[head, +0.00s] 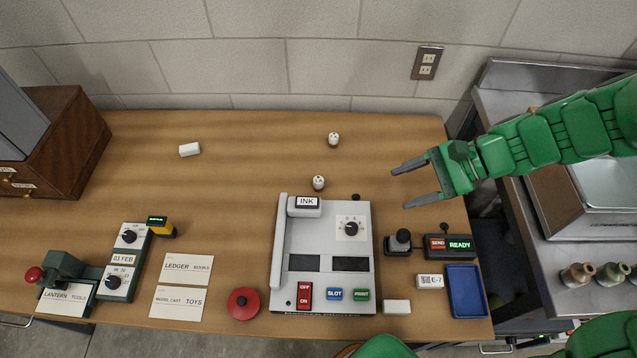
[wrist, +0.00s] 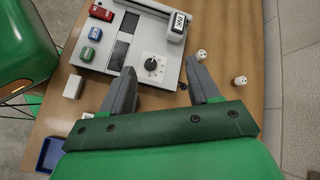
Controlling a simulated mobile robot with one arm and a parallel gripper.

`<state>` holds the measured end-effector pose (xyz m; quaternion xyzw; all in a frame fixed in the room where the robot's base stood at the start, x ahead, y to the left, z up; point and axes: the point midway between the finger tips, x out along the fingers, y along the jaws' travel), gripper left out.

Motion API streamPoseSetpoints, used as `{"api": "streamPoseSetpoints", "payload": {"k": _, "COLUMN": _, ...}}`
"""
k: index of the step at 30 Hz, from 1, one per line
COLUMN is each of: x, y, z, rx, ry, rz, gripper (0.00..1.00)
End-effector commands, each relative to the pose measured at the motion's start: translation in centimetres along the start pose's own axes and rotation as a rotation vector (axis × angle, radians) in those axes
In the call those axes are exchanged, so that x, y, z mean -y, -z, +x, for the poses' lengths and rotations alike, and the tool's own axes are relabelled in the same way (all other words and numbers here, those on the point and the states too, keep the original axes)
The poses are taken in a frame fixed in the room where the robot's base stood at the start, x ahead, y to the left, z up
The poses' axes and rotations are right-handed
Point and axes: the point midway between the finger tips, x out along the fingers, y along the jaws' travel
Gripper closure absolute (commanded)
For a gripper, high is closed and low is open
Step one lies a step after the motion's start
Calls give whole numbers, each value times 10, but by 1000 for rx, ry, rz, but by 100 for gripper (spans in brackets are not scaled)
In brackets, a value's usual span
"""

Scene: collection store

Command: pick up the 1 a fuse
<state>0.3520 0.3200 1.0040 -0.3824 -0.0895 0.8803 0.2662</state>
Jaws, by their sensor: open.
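One fuse (head: 318,183) is just behind the grey machine, and the other fuse (head: 333,139) is farther back, nearer the wall. They also show in the wrist view, the nearer fuse (wrist: 201,55) and the farther fuse (wrist: 240,80). Their ratings are too small to read, so I cannot tell which is 1 A. My gripper (head: 400,189) is open and empty, to the right of both fuses, its fingers pointing left. In the wrist view my gripper (wrist: 160,68) shows nothing held.
The grey machine (head: 382,270) with INK block, dial and buttons fills the front middle. The table's back middle is mostly clear.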

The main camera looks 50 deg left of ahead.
Motion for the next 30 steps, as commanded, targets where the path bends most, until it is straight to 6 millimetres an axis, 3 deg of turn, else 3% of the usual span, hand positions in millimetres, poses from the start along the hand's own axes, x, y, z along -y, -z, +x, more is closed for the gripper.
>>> {"api": "streamPoseSetpoints", "payload": {"k": 6, "x": 30, "y": 24, "z": 33, "rx": 74, "ry": 49, "rz": 93, "gripper": 39}}
{"api": "streamPoseSetpoints", "payload": {"k": 18, "x": 69, "y": 71, "z": 98, "rx": 179, "ry": 121, "rz": 293, "gripper": 39}}
{"api": "streamPoseSetpoints", "payload": {"k": 30, "x": 87, "y": 122, "z": 164, "rx": 242, "ry": 170, "rz": 500, "gripper": 39}}
